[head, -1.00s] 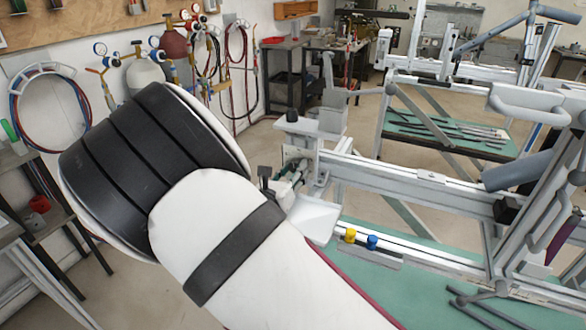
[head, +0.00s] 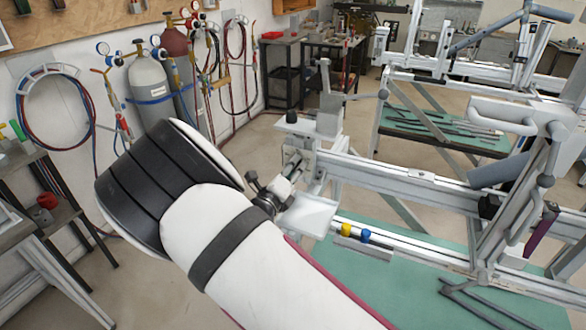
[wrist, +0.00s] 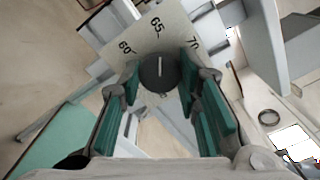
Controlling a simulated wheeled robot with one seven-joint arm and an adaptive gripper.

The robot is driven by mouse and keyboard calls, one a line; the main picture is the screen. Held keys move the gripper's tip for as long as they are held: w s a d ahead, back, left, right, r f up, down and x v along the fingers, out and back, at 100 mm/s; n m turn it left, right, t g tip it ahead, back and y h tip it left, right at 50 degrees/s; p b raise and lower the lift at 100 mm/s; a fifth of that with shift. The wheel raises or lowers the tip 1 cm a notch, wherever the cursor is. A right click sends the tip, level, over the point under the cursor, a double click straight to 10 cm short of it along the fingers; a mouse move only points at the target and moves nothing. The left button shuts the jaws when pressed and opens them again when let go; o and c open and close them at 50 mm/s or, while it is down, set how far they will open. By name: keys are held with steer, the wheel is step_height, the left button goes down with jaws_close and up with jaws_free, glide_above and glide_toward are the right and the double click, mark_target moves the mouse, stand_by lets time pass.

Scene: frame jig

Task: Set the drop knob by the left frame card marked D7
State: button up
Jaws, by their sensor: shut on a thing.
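The drop knob (wrist: 152,85) is a dark round knob with a pale line across its face, in the wrist view. It sits on a pale dial plate (wrist: 142,42) marked 60, 65 and 70. The line points close to the 65. My gripper (wrist: 161,72) has its green-padded fingers on both sides of the knob and is shut on it. In the head view my gripper (head: 268,197) shows small and dark beside the jig's left end, partly behind my arm. No card marked D7 is readable in either view.
The metal frame jig (head: 400,175) stretches right from the gripper. A white tray (head: 308,216) lies just below it, near a yellow cap (head: 345,229) and a blue cap (head: 365,236). Gas cylinders (head: 148,80) and a shelf (head: 55,215) stand at left.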

steer(key=shift+n, duration=0.4)
steer(key=o, duration=1.1)
steer(key=v, duration=1.2)
